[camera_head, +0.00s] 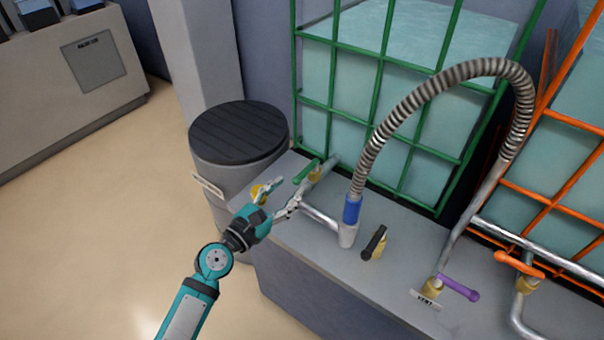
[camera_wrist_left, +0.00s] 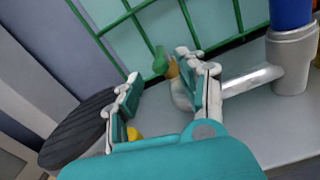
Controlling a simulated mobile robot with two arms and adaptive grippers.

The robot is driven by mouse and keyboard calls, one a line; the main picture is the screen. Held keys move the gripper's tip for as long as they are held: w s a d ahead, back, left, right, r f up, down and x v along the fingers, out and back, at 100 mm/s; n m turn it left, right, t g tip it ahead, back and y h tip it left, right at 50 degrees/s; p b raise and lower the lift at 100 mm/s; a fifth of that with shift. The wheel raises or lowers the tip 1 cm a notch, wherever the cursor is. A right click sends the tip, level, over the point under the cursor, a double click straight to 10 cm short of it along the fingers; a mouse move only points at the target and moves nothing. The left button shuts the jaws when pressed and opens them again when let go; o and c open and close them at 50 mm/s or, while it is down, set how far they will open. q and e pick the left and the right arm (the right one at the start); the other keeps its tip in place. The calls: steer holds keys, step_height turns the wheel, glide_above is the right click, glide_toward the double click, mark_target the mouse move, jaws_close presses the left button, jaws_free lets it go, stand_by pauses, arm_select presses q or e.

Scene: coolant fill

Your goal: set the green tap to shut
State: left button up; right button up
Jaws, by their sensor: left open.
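The green tap has a green handle (camera_head: 307,172) on a brass body (camera_head: 315,174). It sits on the metal pipe at the bench's back left, before the green cage. The handle slants along the bench, its left end lower in the picture. My left gripper (camera_head: 281,199) is open and empty, just short of the tap. In the left wrist view the green handle (camera_wrist_left: 160,61) shows between the fingertips, nearer the right finger, which partly hides the brass body. I cannot tell whether they touch. My right gripper is not in view.
A black-handled tap (camera_head: 375,243), a purple-handled tap (camera_head: 458,288) and an orange-handled tap (camera_head: 520,264) stand to the right. A ribbed hose (camera_head: 420,100) arches from the blue collar (camera_head: 352,209). A dark-lidded bin (camera_head: 240,133) stands left of the bench. A yellow part (camera_head: 258,193) shows beside my gripper.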

mark_target(302, 173)
arm_select(q)
steer(key=x, duration=0.5)
steer(key=shift+w+d+b, duration=0.25)
steer(key=shift+w+b, duration=0.05)
steer(key=shift+w, duration=0.05)
steer(key=shift+w+d, duration=0.3)
steer(key=shift+w, duration=0.05)
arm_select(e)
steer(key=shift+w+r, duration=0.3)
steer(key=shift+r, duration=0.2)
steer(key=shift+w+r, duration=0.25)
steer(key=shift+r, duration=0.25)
arm_select(q)
jaws_close()
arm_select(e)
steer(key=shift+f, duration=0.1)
